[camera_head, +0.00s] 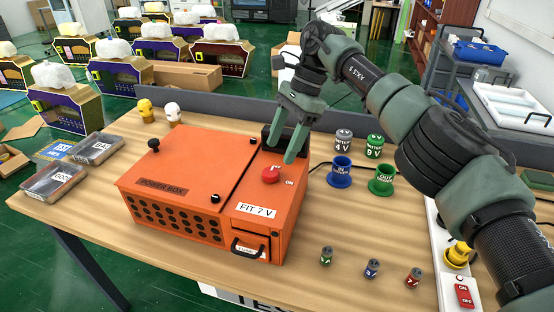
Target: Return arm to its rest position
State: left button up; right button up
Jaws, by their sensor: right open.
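My right arm comes in from the right edge and reaches over the table to the orange power box. My right gripper (280,153) is open and empty, with its fingers pointing down over the box's back right part. Its fingertips are just behind and above the red button (271,174) marked ON. I cannot tell whether they touch the box. The power box (165,211) is closed on top and carries a "FIT 7 V" label (256,210) and a drawer-like front slot (250,249). My left arm is not in view.
A white power strip (447,262) with a red switch lies at right. Labelled trays (55,181) lie left.

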jog(key=shift+v, duration=1)
